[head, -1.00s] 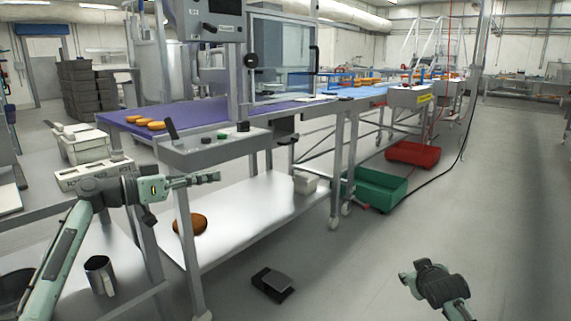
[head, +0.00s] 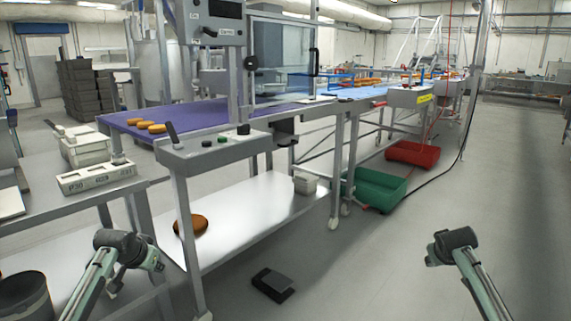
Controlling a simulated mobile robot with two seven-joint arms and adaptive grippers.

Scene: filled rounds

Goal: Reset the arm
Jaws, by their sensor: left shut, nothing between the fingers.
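My left arm (head: 88,287) rises from the lower left and bends at a dark joint near the table's front. My left gripper (head: 115,284) is small and partly hidden beside the arm's bend, low in the picture; it is shut and empty. My right arm (head: 476,278) rises from the lower right to a dark bent joint over the open floor. Its gripper does not show.
A steel table with a pale labelled box (head: 96,178) stands at left, a dark pot (head: 25,296) below. Brown rounds (head: 150,126) lie on the purple belt (head: 185,113). A black pedal (head: 273,283), green crate (head: 378,187) and red crate (head: 411,153) stand on the floor.

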